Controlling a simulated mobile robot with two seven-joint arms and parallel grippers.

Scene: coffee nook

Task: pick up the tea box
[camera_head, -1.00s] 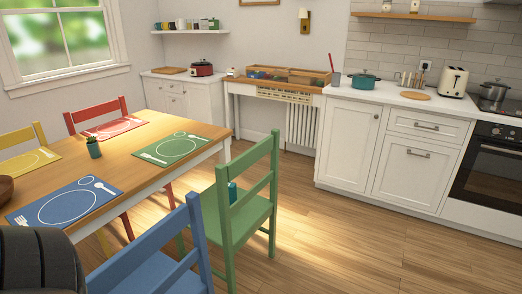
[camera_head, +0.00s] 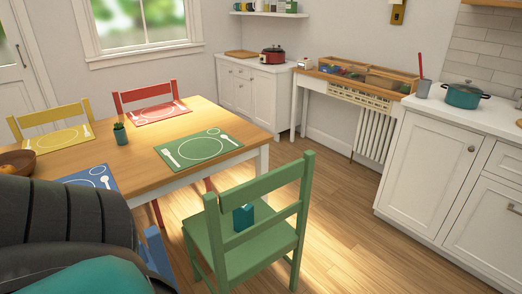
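A small teal box (camera_head: 243,217), which looks like the tea box, stands on the seat of the green chair (camera_head: 262,252). The chair's back slats partly cover it. Neither of my grippers shows in this view. A dark, rounded part of my own arm fills the lower left corner, with a teal surface below it.
The wooden table (camera_head: 140,152) with colored placemats stands left of the green chair. Red (camera_head: 147,96) and yellow (camera_head: 50,118) chairs are behind it; a blue chair (camera_head: 158,255) is partly hidden. White cabinets (camera_head: 435,170) line the right. Floor (camera_head: 345,225) right of the green chair is clear.

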